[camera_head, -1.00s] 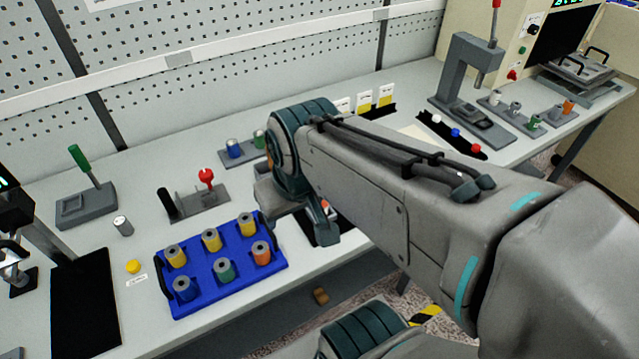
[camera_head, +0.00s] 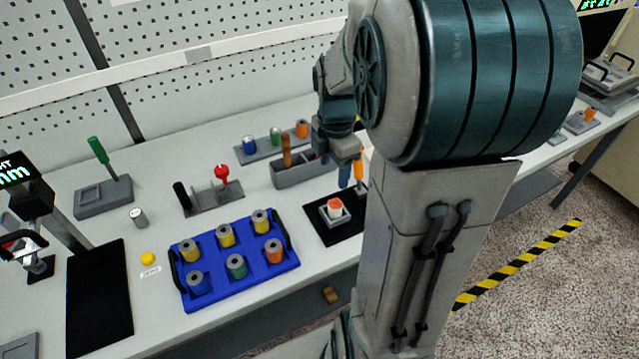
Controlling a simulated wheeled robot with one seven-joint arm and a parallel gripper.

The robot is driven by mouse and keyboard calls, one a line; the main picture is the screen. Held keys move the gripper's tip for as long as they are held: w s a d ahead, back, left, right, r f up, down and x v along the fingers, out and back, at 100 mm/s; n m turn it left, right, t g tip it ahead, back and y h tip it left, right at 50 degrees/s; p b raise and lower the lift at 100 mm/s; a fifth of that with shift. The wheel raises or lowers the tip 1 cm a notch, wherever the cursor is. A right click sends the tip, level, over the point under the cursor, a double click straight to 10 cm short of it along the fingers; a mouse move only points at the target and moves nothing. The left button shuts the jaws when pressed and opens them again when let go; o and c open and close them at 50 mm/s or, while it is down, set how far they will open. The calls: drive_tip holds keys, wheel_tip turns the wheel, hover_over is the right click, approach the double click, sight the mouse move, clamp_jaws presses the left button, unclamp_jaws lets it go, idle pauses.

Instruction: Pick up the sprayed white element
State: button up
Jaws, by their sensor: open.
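A small white piece with an orange-red patch (camera_head: 335,209) sits in a square grey holder (camera_head: 331,220) on a black mat (camera_head: 318,233) at the table's front, right of the blue tray. A pale grey-white cylinder (camera_head: 139,217) stands left of the tray; I cannot tell for certain which of the two is the sprayed element. My gripper (camera_head: 350,180) points down above the back of the black mat, apart from the white piece. It is open, and I see nothing held. An orange upright shape (camera_head: 359,167) shows beside its fingers. My arm hides the table to the right.
A blue tray (camera_head: 213,300) holds several yellow, blue, green and orange spools. Behind it are a red-knobbed fixture (camera_head: 222,175), a grey box with a brown handle (camera_head: 295,177) and a spool rack (camera_head: 243,157). A yellow button (camera_head: 148,258) lies left of the tray.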

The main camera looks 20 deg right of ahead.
drive_tip(key=d+n, duration=0.1)
hover_over(335, 204)
drive_tip(key=shift+n, duration=0.4)
drive_tip(key=f, duration=0.9)
drive_tip(key=shift+s+a+f+p, duration=0.1)
drive_tip(key=shift+s+f+p, duration=0.2)
drive_tip(key=shift+f+p, duration=0.1)
drive_tip(key=shift+w+f+p, duration=0.15)
drive_tip(key=shift+f+p, duration=0.25)
drive_tip(key=shift+f, duration=0.9)
drive_tip(key=shift+w+f+p, duration=0.15)
drive_tip(key=shift+f+p, duration=0.2)
drive_tip(key=shift+f, duration=0.9)
drive_tip(key=c, duration=1.1)
